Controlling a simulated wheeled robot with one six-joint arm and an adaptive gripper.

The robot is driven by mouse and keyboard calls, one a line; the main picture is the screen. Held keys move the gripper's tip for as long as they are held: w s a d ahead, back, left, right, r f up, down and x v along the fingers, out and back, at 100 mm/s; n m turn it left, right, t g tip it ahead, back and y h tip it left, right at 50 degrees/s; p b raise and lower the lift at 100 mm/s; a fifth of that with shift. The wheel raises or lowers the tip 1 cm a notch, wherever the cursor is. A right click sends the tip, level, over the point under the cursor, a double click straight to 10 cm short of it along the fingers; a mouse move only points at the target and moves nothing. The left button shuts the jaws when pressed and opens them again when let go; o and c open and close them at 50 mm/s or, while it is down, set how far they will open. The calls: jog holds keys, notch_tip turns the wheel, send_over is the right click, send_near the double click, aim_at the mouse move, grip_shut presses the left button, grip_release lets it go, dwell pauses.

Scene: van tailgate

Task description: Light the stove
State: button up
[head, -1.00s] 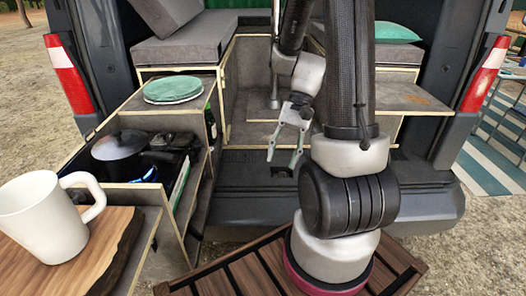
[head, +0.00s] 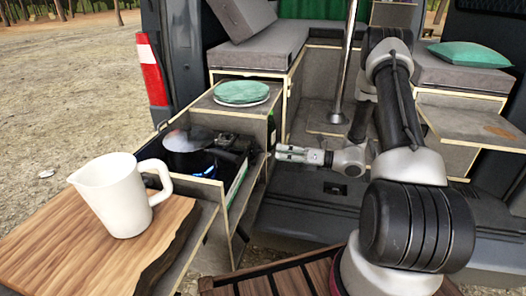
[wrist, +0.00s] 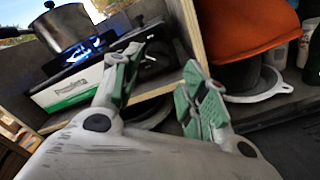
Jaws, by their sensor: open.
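The portable gas stove (wrist: 75,82) has a white and green front and sits in the drawer box, at upper left in the wrist view. A blue flame (wrist: 88,50) shows under the metal pot (wrist: 65,27); a blue glow (head: 209,171) also shows below the dark pot (head: 190,152) in the head view. A dark round knob (wrist: 149,62) is at the stove's right end, partly behind a finger. My gripper (head: 281,153) points left toward the stove, to the right of the drawer box. In the wrist view my gripper (wrist: 162,72) is open and empty.
A white jug (head: 112,198) stands on the wooden board (head: 60,246) at left front. Green plates (head: 242,92) lie on the cabinet top behind the stove. A wooden panel edge (wrist: 186,25) and an orange item (wrist: 245,25) are right of the stove in the wrist view.

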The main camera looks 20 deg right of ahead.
aim_at(263, 150)
jog(key=shift+x, duration=3.9)
jog(key=shift+s, duration=0.1)
jog(key=c, duration=0.7)
